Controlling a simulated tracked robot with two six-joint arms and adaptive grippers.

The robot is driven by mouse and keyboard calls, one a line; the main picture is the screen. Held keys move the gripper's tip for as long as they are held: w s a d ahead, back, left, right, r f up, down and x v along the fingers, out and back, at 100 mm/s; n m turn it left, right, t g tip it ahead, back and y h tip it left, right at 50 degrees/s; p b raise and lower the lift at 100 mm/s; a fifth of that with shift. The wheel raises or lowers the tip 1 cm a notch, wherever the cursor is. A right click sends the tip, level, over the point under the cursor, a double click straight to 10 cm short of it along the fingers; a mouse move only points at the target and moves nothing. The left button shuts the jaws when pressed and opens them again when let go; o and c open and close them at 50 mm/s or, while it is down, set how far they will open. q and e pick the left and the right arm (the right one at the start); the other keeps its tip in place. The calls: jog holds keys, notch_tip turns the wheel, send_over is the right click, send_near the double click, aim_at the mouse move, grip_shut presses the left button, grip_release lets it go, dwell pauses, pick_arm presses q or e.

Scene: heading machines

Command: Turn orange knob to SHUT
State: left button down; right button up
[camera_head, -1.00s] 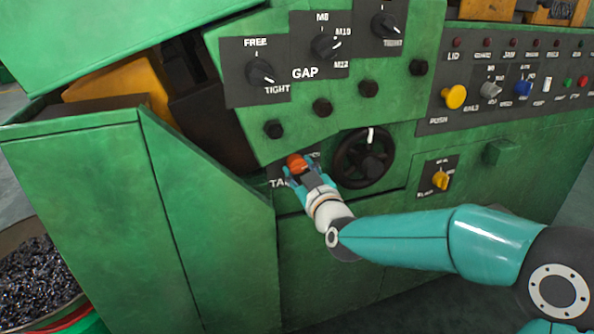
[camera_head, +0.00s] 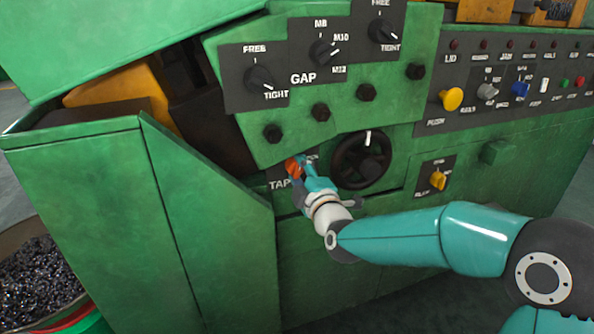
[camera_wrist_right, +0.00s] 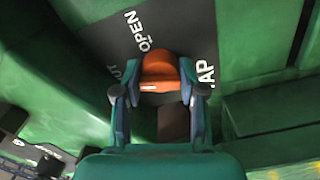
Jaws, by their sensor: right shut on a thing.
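The orange knob (camera_head: 293,168) sits on a dark label plate marked TAP, low on the green machine in the head view. In the right wrist view the orange knob (camera_wrist_right: 160,72) is between my fingers, with a small white mark on its near face. The word OPEN and part of the word SHUT, reading "UT", show on the plate (camera_wrist_right: 122,38). My right gripper (camera_head: 303,172) is shut on the knob; in the right wrist view the gripper (camera_wrist_right: 159,93) has a finger on each side of it. My left gripper is not in view.
A black handwheel (camera_head: 362,160) stands just right of my right gripper. A yellow knob (camera_head: 438,180) is farther right. Black GAP dials (camera_head: 323,52) and several black bolts are above. A bin of dark metal pieces (camera_head: 38,275) is at lower left.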

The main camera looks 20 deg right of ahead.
jog(key=shift+a+f+n, duration=0.15)
jog(key=shift+f+n, duration=0.05)
jog(key=shift+n, duration=1.2)
jog(key=o, duration=1.1)
jog(key=shift+o, duration=0.2)
jog(key=shift+r, duration=0.1)
jog(key=shift+s, duration=0.1)
jog(key=shift+s, duration=0.25)
jog(key=s, duration=1.1)
jog(key=shift+s+d, duration=0.2)
jog(key=shift+d, duration=0.05)
